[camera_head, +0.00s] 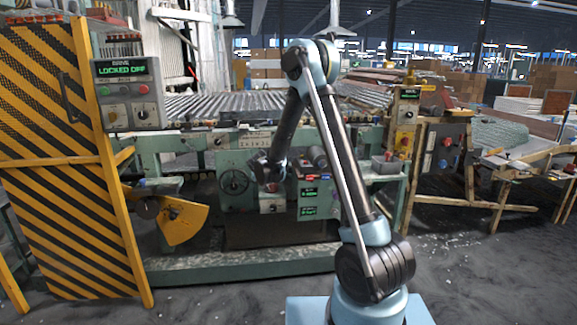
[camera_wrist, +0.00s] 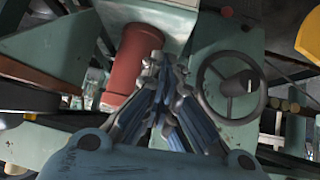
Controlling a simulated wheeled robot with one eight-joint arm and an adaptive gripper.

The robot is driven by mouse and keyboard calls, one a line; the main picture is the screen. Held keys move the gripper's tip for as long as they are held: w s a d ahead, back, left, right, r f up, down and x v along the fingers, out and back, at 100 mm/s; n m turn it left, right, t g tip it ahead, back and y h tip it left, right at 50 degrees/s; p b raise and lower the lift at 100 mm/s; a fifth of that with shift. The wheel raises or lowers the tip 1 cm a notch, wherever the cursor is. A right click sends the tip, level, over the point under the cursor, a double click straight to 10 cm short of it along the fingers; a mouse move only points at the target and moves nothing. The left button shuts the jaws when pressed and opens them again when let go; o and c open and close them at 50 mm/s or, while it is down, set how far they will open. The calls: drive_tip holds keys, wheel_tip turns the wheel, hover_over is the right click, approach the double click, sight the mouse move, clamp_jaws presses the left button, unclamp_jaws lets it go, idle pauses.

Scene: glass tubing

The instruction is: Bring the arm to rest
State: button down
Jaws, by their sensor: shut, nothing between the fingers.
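My gripper (camera_wrist: 160,68) shows in the wrist view with its blue-grey fingers drawn together at the tips and nothing between them. Behind the fingertips is a red-brown cylinder (camera_wrist: 128,62) on the green machine; I cannot tell whether they touch it. In the head view my arm is raised at the elbow and bends down toward the machine front (camera_head: 234,150). Its wrist end (camera_head: 268,172) is just right of a handwheel, and the fingers are too small to make out there.
The dark handwheel (camera_head: 234,182) also shows right of the fingers in the wrist view (camera_wrist: 230,86). A green-lettered control box (camera_head: 318,198) stands right of my wrist. A yellow-black striped gate (camera_head: 65,150) is at left. Grey floor (camera_head: 470,270) is open at right.

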drive_tip(key=s+d+r+g, duration=0.1)
drive_tip(key=s+d+r, duration=0.4)
drive_tip(key=s+d, duration=0.25)
drive_tip(key=s+d+r+g+h, duration=0.1)
drive_tip(key=s+d+r, duration=0.3)
drive_tip(key=s+d, duration=0.35)
drive_tip(key=s+d+r+g, duration=0.2)
drive_tip(key=s+d+r, duration=0.3)
drive_tip(key=s+d, duration=0.25)
drive_tip(key=s+d+f+g, duration=0.1)
drive_tip(key=s+d+f, duration=0.2)
drive_tip(key=s, duration=1.2)
drive_tip(key=s+d+f+g+y, duration=0.1)
drive_tip(key=s+d+f, duration=0.3)
drive_tip(key=s, duration=1.1)
drive_tip(key=shift+s+d+m+g, duration=0.2)
drive_tip(key=shift+d+m+g, duration=0.1)
drive_tip(key=shift+d+g, duration=0.4)
drive_tip(key=shift+d, duration=0.1)
